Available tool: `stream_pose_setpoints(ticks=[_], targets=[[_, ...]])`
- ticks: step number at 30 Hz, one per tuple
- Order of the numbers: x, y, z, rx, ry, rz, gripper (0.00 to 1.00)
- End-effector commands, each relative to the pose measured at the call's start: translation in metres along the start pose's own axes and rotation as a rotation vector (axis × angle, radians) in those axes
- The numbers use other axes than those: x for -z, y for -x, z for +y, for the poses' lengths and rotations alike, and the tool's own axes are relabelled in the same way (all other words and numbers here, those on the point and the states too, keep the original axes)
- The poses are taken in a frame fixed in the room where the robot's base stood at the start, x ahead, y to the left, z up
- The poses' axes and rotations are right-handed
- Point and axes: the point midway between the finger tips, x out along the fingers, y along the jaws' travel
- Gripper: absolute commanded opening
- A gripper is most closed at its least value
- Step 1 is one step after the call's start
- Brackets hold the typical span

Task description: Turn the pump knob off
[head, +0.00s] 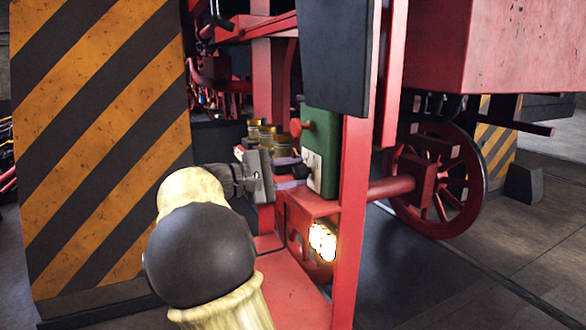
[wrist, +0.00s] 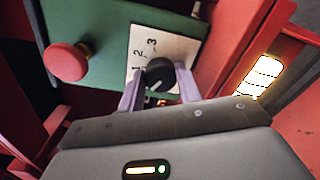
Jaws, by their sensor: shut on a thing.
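The pump knob (wrist: 160,72) is a round black knob on a white label plate (wrist: 163,47) marked with the numbers 1, 2 and 3. The plate is fixed to a green box (head: 321,135), also seen in the wrist view (wrist: 100,25). My gripper (wrist: 158,80) has its two pale purple fingers on either side of the knob, shut on it. In the head view my gripper (head: 288,172) reaches the front of the green box from the left, and the knob is hard to make out there. A pale line shows on the knob; its exact setting is unclear.
A red mushroom button (wrist: 69,61) sticks out of the green box beside the label plate. A red post (head: 350,220) stands close to the right of the box. A bright lamp (head: 322,241) glows below. A striped panel (head: 100,150) stands at left.

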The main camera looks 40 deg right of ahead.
Motion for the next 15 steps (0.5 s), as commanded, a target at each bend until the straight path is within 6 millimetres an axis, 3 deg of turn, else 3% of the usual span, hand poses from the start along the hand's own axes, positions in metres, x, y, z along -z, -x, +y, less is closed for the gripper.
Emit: stream_pose_setpoints(ticks=[14, 15], targets=[[0.0009, 0.0004, -0.001, 0.001, 0.024, 0.001, 0.11], [0.0009, 0.0003, -0.0011, 0.001, 0.024, 0.001, 0.38]])
